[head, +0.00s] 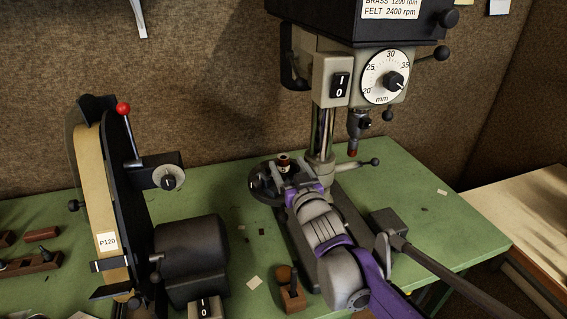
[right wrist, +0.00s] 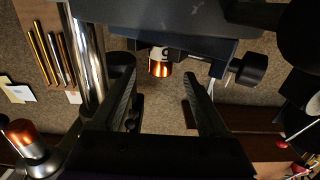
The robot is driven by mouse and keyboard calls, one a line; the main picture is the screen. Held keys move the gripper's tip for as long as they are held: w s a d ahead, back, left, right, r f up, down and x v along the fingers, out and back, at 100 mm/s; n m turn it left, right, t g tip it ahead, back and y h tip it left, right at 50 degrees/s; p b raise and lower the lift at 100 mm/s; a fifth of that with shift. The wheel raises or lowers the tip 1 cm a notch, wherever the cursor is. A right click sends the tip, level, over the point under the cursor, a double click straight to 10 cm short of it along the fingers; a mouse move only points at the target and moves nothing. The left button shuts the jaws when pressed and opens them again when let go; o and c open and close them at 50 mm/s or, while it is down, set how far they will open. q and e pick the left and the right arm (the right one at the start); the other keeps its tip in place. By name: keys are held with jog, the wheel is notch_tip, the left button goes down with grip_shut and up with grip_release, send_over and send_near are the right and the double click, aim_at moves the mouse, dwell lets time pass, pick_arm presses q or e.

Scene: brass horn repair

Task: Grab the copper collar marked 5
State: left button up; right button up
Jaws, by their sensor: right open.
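A small copper collar (right wrist: 160,68) with a white label shows in the right wrist view, ahead of and between my right fingertips. The label carries part of a dark mark that I cannot read for sure. In the head view a small dark and copper piece with a pale band, likely this collar (head: 284,160), stands on the drill press's round table (head: 262,186). My right gripper (head: 290,184) is close in front of it. In the right wrist view the gripper (right wrist: 160,88) is open, with nothing between its fingers. My left gripper is not in view.
The drill press column (head: 322,135) stands just right of the collar, and its copper-tipped chuck (head: 353,140) hangs further right. A belt sander (head: 110,200) stands at the left. A wooden block (head: 291,298) sits in front. The green bench (head: 226,205) between is mostly clear.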

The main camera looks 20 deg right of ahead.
aim_at(285, 160)
jog(key=w, duration=0.4)
jog(key=shift+w+p, duration=0.35)
jog(key=shift+p, duration=0.05)
jog(key=shift+s+r, duration=0.1)
jog(key=shift+s, duration=0.05)
grip_shut()
